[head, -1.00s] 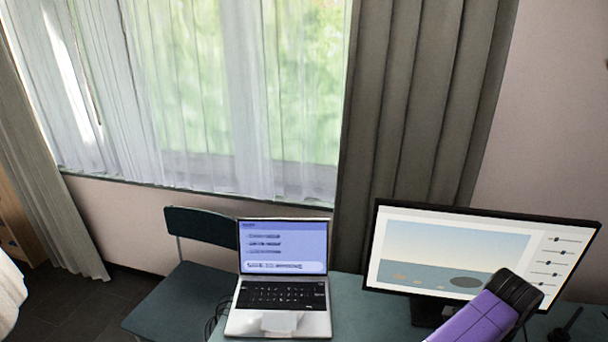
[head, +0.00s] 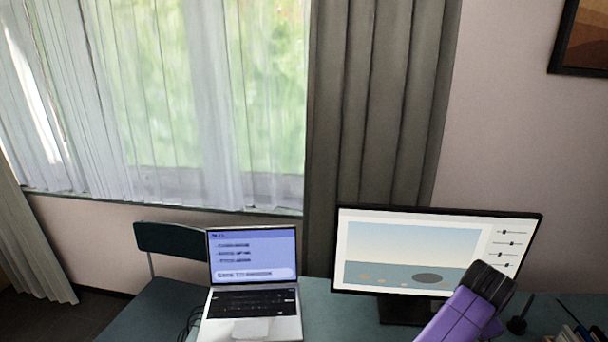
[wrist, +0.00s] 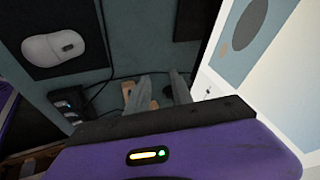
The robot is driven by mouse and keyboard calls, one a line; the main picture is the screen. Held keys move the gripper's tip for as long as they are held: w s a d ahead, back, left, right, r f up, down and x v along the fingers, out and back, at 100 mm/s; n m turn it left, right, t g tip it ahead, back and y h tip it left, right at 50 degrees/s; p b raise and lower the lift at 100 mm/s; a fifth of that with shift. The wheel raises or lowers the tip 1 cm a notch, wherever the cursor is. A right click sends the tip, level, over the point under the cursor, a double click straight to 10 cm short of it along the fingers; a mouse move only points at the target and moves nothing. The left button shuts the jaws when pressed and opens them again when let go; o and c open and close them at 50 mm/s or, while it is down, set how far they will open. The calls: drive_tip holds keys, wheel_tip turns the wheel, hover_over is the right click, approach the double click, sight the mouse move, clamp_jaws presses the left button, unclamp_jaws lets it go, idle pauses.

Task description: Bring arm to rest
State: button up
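My gripper (wrist: 162,88) shows in the wrist view as two grey fingers past the black edge of my purple hand. A small gap shows between the fingers, with nothing held in it. The fingers are over the teal desk, beside the monitor screen (wrist: 284,76). In the head view my purple and black arm part rises at the lower right, in front of the monitor (head: 410,245). My gripper is not visible in that view.
A laptop (head: 252,300) stands open on the teal desk (head: 340,320), left of the monitor. A chair (head: 170,240) is left of it. A white mouse (wrist: 53,46) lies on a dark pad. Cables run nearby. Pens and books (head: 570,332) are at the right. Curtains hang behind.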

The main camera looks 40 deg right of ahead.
drive_tip(key=w+d+r+n+t+h, duration=0.1)
drive_tip(key=w+d+r+n+h, duration=0.2)
drive_tip(key=r, duration=0.5)
drive_tip(key=d+r+n+t+h, duration=0.1)
drive_tip(key=d+r+n+h, duration=0.3)
drive_tip(key=r, duration=0.5)
drive_tip(key=w+a+r+n+t+h, duration=0.2)
drive_tip(key=w+a+r+n+t, duration=0.7)
drive_tip(key=w+a+n+t, duration=0.2)
drive_tip(key=s+a+f+n+t+y+b, duration=0.1)
drive_tip(key=a+f+n+t+y, duration=0.35)
drive_tip(key=a, duration=0.75)
drive_tip(key=s+a+f+n+t+y, duration=0.2)
drive_tip(key=a+f+n+y, duration=0.4)
drive_tip(key=a, duration=0.6)
drive_tip(key=s+a+f+m+g+y, duration=0.1)
drive_tip(key=s+a+f+g+y, duration=0.1)
drive_tip(key=s+a+f, duration=0.2)
drive_tip(key=s+a+f+m+g+y, duration=0.2)
drive_tip(key=s+a+f, duration=0.3)
drive_tip(key=s+a, duration=0.6)
drive_tip(key=s+g, duration=0.1)
drive_tip(key=s, duration=0.2)
drive_tip(key=shift+a+f+b, duration=0.15)
drive_tip(key=shift+b, duration=0.2)
